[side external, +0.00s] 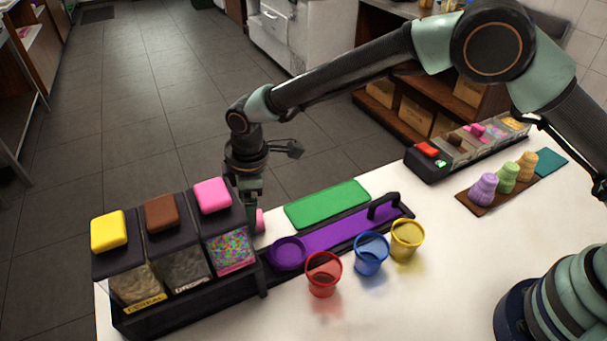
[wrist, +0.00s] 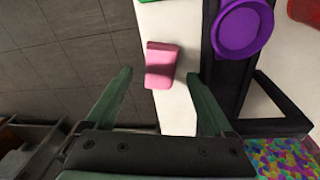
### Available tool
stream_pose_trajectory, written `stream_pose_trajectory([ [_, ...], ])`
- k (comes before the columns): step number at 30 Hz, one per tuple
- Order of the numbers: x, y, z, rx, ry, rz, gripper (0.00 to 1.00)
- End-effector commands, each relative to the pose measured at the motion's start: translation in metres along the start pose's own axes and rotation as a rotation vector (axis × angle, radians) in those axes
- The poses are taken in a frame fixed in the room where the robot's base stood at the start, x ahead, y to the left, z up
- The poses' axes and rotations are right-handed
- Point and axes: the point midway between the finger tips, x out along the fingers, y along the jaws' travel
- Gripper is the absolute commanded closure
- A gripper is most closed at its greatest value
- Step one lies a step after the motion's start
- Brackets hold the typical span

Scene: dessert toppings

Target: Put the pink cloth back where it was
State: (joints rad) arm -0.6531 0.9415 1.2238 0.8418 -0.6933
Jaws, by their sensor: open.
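The pink cloth looks like a small pink block (wrist: 161,62) and lies on the white table close to its edge, beside the purple cup. In the side external view, only a pink sliver (side external: 260,221) of it shows beside my gripper (side external: 250,212); the rest is hidden. In the wrist view, my gripper (wrist: 160,74) is open, its fingers on either side of the block's near end in the picture. I see no finger touching it, and cannot tell the height gap.
Dispensers with yellow, brown and pink (side external: 212,195) tops stand left of my gripper. A purple cup (side external: 288,253) and purple tray (side external: 335,235) are at its right, with a green mat (side external: 327,204) behind. Red (side external: 323,275), blue (side external: 371,253) and yellow (side external: 407,239) cups stand in front.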

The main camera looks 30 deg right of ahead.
Motion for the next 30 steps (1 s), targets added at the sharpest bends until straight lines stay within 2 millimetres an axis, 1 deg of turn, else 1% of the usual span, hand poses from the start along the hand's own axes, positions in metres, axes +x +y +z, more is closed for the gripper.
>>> stream_pose_trajectory([
  [1,-0.012,0.001,-0.001,0.000,0.004,0.003,0.13],
  [9,-0.067,0.001,-0.001,0.000,0.003,0.003,0.13],
  [13,-0.086,0.000,0.000,0.000,0.002,0.002,0.13],
  [17,-0.097,0.000,0.000,0.000,0.001,0.001,0.13],
  [20,-0.106,0.003,0.004,0.018,0.004,0.005,0.13],
  [23,-0.125,0.012,0.020,0.080,0.016,0.021,0.13],
  [25,-0.144,0.020,0.040,0.153,0.029,0.038,0.13],
  [26,-0.154,0.023,0.050,0.190,0.035,0.046,0.13],
  [27,-0.166,0.027,0.065,0.244,0.045,0.059,0.13],
  [29,-0.184,0.031,0.088,0.326,0.060,0.078,0.13],
  [30,-0.195,0.032,0.103,0.380,0.069,0.090,0.13],
])
